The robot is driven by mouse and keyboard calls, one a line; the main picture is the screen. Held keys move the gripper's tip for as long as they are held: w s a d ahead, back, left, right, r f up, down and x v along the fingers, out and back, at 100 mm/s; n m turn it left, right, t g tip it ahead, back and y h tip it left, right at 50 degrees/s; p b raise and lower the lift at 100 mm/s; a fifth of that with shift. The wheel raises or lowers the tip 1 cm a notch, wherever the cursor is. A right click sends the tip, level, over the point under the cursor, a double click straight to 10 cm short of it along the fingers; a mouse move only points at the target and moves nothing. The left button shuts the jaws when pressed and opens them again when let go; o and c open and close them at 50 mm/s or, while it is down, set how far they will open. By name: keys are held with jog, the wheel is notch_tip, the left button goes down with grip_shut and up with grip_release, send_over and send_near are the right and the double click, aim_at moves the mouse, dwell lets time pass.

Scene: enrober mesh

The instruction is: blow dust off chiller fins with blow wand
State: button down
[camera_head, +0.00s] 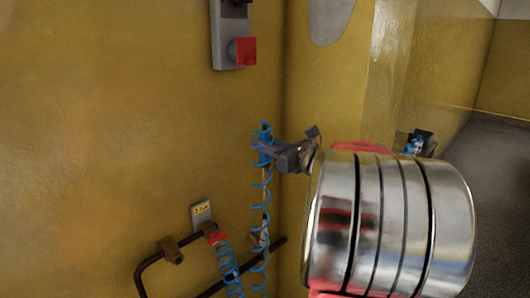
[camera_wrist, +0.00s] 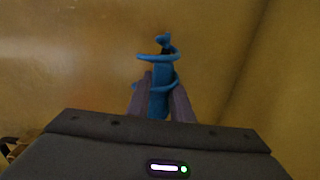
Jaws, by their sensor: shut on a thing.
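The blue blow wand (camera_head: 264,133) is in front of the yellow wall in the head view. A coiled blue hose (camera_head: 258,205) hangs down below it. My gripper (camera_head: 266,150) is shut around the wand's body. In the wrist view the wand (camera_wrist: 163,50) stands up between the two fingers of my gripper (camera_wrist: 160,98), with blue loops around it; its lower part is hidden by the gripper body. I cannot make out any chiller fins in either view.
Below, a dark rail (camera_head: 150,264) runs near a red fitting (camera_head: 217,238) with a second blue coil (camera_head: 229,265). Open floor (camera_head: 500,200) shows at the right.

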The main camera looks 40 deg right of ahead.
dwell(0.6)
notch_tip(320, 180, up, 24)
dwell(2.6)
jog(key=shift+s, duration=0.1)
